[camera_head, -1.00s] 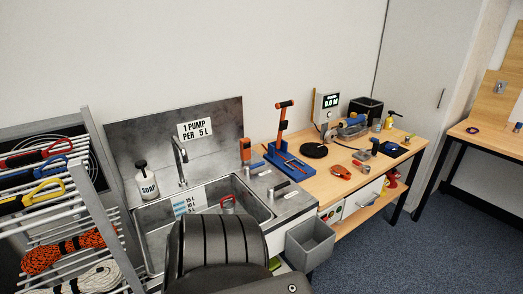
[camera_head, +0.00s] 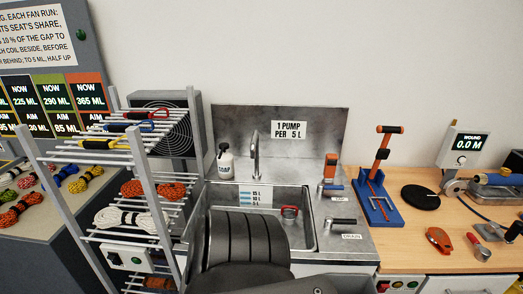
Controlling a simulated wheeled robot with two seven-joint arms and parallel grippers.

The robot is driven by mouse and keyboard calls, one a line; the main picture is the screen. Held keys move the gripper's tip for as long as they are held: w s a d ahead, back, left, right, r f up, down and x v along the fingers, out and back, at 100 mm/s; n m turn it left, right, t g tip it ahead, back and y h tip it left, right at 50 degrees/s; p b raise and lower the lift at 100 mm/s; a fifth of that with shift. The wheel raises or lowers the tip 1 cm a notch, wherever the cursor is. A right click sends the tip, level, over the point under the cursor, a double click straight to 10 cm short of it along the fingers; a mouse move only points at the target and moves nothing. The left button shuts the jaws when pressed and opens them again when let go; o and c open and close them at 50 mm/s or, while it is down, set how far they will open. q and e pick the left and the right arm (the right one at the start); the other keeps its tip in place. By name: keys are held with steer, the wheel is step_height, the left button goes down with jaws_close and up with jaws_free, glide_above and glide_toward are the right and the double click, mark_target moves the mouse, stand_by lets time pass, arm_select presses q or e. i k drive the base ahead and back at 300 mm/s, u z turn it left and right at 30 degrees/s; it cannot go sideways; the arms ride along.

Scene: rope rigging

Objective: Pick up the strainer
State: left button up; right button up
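A small round grey piece with a red handle or rim, which looks like the strainer (camera_head: 289,212), is in the steel sink (camera_head: 311,238) at its right side. It is small, so its exact form and whether it sits in the drain are unclear. A dark ribbed part of my own body covers the front left of the sink. Neither of my grippers is in view.
A soap bottle (camera_head: 225,163) and the faucet (camera_head: 255,155) are behind the basin. A blue stand (camera_head: 379,205) with a red post is on the wooden bench (camera_head: 440,262) to the right.

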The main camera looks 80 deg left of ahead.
mark_target(289, 216)
steer(key=u, duration=0.85)
steer(key=i, duration=0.75)
steer(key=u, duration=0.7)
